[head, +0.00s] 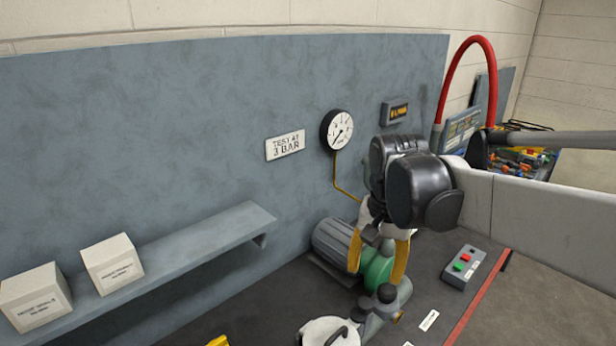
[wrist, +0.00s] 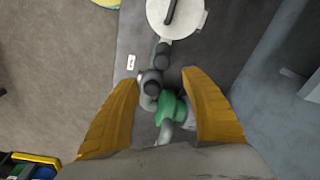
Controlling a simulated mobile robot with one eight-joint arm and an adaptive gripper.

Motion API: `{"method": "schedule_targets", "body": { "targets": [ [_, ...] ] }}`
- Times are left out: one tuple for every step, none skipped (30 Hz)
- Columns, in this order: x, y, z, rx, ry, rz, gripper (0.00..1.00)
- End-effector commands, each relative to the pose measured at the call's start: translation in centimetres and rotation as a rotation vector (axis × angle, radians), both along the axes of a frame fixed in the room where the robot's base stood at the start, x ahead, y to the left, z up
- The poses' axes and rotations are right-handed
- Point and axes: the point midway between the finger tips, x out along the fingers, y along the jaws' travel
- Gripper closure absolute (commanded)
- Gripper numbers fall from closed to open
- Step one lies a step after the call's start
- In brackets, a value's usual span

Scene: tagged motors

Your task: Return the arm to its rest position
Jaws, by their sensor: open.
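My gripper (head: 382,262) has yellow-orange fingers and hangs from my black and white arm, right of centre in the head view. In the wrist view my gripper (wrist: 160,112) has its fingers spread apart with nothing held between them. Below it is a pump with a green body (head: 378,264) and a grey ribbed motor (head: 336,240), partly hidden by the gripper in the head view. In the wrist view the green body (wrist: 171,108) shows between the fingers. I cannot tell how far the fingertips are above it.
A white round lid with a dark handle (head: 326,332) is at the front. A control box with red and green buttons (head: 464,267) stands right of the pump. A shelf (head: 190,250) with two white boxes is at left. A gauge (head: 337,129) hangs on the back panel.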

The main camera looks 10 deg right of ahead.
Motion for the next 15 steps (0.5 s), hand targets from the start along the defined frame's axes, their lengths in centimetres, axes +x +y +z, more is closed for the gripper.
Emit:
{"method": "schedule_targets", "body": {
  "targets": [
    [-1.5,0.0,0.0,-0.005,-0.043,0.038,0.45],
    [-2.2,0.0,0.0,-0.008,-0.075,0.067,0.45],
    [-3.3,0.0,-0.1,-0.016,-0.120,0.106,0.45],
    [-4.0,0.0,-0.2,-0.022,-0.155,0.138,0.45],
    [-4.8,0.0,-0.3,-0.031,-0.189,0.168,0.45],
    [-5.8,0.0,-0.5,-0.043,-0.233,0.207,0.45],
    [-6.4,0.0,-0.7,-0.053,-0.266,0.236,0.45],
    [-7.1,0.0,-1.0,-0.064,-0.298,0.264,0.45],
    [-7.8,0.0,-1.3,-0.079,-0.339,0.300,0.45],
    [-8.3,0.0,-1.6,-0.090,-0.366,0.324,0.45],
    [-8.8,0.0,-1.9,-0.101,-0.392,0.347,0.45],
    [-9.3,-0.1,-2.2,-0.116,-0.423,0.373,0.45],
    [-9.7,0.0,-2.5,-0.126,-0.442,0.392,0.45],
    [-10.0,0.0,-2.7,-0.135,-0.461,0.407,0.45],
    [-10.3,-0.1,-2.9,-0.146,-0.481,0.424,0.45]
  ]
}}
